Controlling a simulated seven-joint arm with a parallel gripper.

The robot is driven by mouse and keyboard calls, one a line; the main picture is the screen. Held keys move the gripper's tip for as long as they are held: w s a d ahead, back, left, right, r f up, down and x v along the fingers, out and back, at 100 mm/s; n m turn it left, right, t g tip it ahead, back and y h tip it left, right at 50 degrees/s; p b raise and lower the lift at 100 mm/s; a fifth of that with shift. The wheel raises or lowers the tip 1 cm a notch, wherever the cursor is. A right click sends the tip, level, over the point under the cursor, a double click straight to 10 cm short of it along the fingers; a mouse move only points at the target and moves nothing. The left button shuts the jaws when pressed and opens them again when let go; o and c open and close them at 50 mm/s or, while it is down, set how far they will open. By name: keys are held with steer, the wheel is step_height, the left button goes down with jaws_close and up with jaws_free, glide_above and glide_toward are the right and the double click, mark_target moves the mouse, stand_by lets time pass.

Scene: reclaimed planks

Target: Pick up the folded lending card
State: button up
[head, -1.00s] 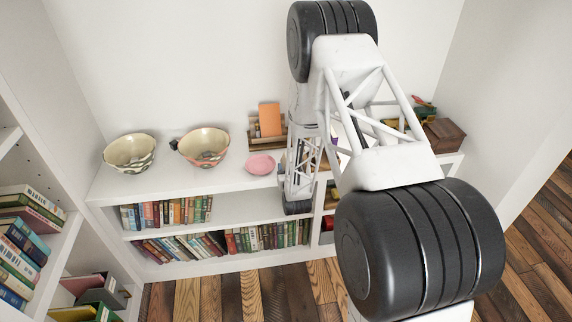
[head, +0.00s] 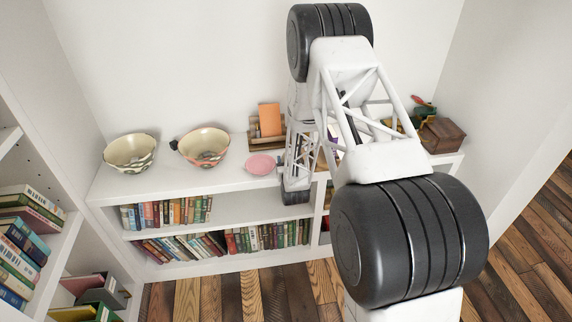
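I cannot make out a folded lending card for certain. An orange upright flat piece (head: 269,119) stands in a wooden holder (head: 254,143) at the back of the white shelf top; I cannot tell whether it is a card or a book. My arm crosses the middle of the head view, and its lower links come down in front of the shelf, just right of the pink plate (head: 261,164). My gripper's fingers do not show. The arm hides part of the shelf top behind it.
Two patterned bowls, one cream (head: 130,152) and one with orange (head: 204,147), stand on the shelf top (head: 222,181) at left. A brown wooden box (head: 442,135) stands at the right end. Rows of books (head: 167,213) fill the shelves below. Walls close both sides.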

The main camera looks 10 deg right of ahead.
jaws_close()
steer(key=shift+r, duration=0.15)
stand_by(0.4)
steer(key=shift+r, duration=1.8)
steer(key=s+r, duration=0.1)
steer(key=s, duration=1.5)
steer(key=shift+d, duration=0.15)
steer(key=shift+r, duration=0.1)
